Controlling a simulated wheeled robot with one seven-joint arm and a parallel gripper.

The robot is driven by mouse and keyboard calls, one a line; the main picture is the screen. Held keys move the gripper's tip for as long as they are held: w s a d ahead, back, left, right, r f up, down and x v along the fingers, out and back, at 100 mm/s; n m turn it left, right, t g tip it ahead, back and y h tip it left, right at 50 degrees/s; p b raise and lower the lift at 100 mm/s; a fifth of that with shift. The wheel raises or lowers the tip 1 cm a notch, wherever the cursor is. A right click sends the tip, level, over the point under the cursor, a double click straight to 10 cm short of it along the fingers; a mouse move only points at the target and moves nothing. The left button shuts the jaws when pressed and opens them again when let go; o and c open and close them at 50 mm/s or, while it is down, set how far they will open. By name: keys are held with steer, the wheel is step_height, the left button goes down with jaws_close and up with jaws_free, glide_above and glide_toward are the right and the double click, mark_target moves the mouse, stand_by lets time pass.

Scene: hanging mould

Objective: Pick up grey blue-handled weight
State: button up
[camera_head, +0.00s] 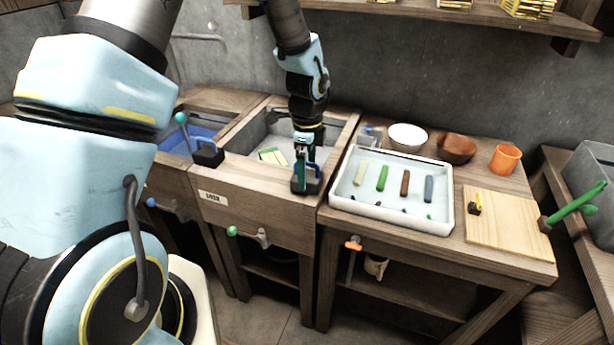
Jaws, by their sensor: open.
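A dark grey weight with a blue handle (306,187) stands on the front right rim of the wooden sink unit. My gripper (303,164) points down right over it, with its fingers at the handle. The jaws are open; the fingers partly hide the handle, and I cannot tell whether they touch it. A second dark grey weight with a blue handle (207,157) stands on the divider between the two basins, left of my gripper.
The grey basin (244,138) holds a yellow-green striped item (272,156). The blue basin (174,140) lies left. Right are a white tray (390,213) with several coloured bars, two bowls, an orange cup (505,158) and a wooden board (507,222). A shelf overhangs the back.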

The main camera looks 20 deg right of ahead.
steer(key=shift+f, duration=1.3)
steer(key=shift+c, duration=0.2)
jaws_close()
